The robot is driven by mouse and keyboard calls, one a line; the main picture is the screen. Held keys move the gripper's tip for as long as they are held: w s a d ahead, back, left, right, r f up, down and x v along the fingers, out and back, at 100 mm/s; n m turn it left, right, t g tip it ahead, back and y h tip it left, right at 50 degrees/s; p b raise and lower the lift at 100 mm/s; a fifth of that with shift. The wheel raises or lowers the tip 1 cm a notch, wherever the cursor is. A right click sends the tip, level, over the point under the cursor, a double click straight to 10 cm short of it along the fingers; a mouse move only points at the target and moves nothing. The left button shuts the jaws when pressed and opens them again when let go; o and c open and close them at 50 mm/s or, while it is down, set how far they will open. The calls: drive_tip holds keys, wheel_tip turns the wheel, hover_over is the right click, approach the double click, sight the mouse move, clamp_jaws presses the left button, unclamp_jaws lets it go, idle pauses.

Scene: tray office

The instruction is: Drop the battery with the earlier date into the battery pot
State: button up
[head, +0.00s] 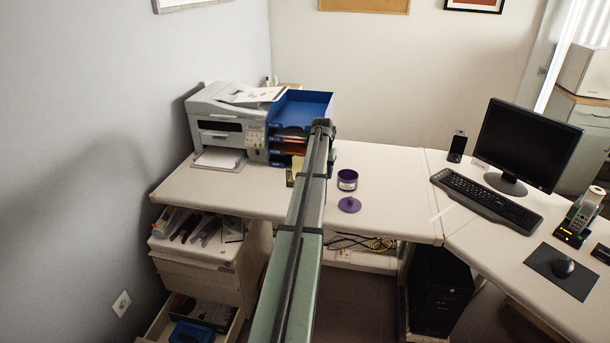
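A small purple pot (347,181) with a pale label stands upright on the desk, just right of my arm. Its top looks open, and a purple round lid (349,204) lies on the desk in front of it. I take this to be the battery pot, but its label is too small to read. No battery can be made out, and no dates are legible. My arm stretches up the middle of the view over the desk. My gripper cannot be seen; the arm hides what is behind it.
A printer (225,125) and blue stacked trays (301,106) stand at the back left. Below left, a drawer unit (195,262) has an open drawer (206,312) with items inside. Monitor (526,143), keyboard (484,200) and phone (577,222) are right. Desk right of the pot is clear.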

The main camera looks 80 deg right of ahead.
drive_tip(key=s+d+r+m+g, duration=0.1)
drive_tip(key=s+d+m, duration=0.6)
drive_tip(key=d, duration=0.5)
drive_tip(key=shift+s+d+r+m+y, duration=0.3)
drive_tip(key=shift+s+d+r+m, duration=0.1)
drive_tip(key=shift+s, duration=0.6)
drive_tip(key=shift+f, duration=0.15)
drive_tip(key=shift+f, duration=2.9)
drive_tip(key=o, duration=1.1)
